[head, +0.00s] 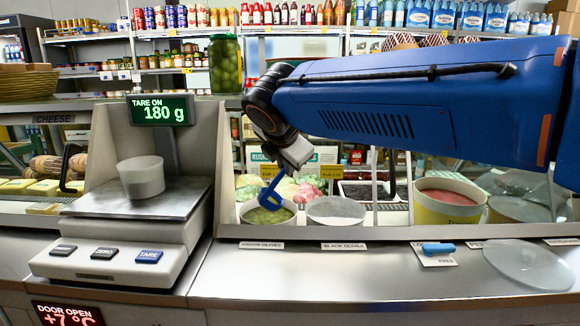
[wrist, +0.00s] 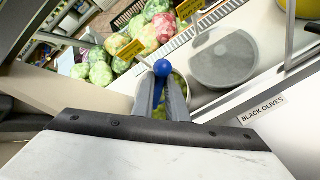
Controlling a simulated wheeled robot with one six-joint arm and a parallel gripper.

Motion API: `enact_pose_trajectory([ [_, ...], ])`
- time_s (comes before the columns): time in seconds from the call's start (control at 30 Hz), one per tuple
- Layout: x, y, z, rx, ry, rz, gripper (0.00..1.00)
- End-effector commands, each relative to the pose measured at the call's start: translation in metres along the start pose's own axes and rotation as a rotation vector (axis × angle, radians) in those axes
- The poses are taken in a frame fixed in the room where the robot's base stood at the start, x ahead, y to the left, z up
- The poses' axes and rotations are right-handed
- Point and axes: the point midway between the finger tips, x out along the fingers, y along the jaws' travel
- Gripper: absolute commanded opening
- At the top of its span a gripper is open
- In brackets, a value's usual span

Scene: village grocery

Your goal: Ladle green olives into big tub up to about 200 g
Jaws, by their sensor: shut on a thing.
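A white tub (head: 141,177) stands on the scale's plate (head: 148,207); the display (head: 159,110) reads "TARE ON 180 g". My gripper (head: 287,165) is shut on the blue ladle (head: 271,196), over the green olives container (head: 268,212) behind its label. The ladle's lower end reaches into or just above the olives; I cannot tell whether it holds any. In the wrist view the ladle's round blue end (wrist: 162,68) shows between the fingers (wrist: 162,102), with part of the olives container below hidden by them.
A covered black olives container (head: 336,211) stands just right of the green one. A yellow-banded tub (head: 448,202) stands further right. A blue-handled tool (head: 437,247) and a clear round lid (head: 527,262) lie on the counter. An olive jar (head: 224,65) stands above the case. The counter front is mostly clear.

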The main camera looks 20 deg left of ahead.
Motion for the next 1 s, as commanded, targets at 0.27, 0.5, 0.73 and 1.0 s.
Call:
enact_pose_trajectory([
  [0.27,-0.003,0.011,-0.006,-0.061,-0.038,-0.039,0.0],
  [0.5,-0.005,0.019,-0.01,-0.113,-0.072,-0.074,0.0],
  [0.73,-0.007,0.026,-0.015,-0.164,-0.105,-0.108,0.0],
  [1.0,-0.007,0.034,-0.023,-0.222,-0.143,-0.147,0.0],
])
